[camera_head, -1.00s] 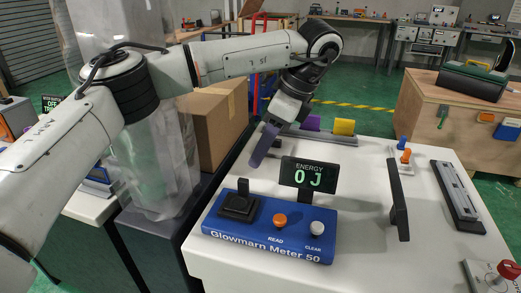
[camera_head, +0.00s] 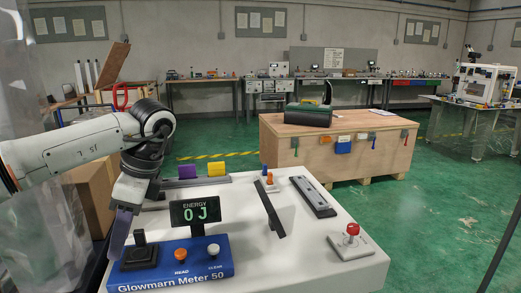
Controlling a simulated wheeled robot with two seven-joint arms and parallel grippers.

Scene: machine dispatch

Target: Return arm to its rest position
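My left arm comes in from the left, and its gripper (camera_head: 121,225) hangs down with a dark purple-grey finger pointing low. It is beside the left end of the blue Glowmarn Meter 50 (camera_head: 205,279), left of its black block (camera_head: 139,254). I see the fingers edge-on, so the gap between them is hidden, and I see nothing held. I cannot tell whether the finger touches the meter. The meter's display (camera_head: 195,210) reads 0 J. My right gripper is not in view.
A cardboard box (camera_head: 98,190) is behind my arm. Green floor is open at right.

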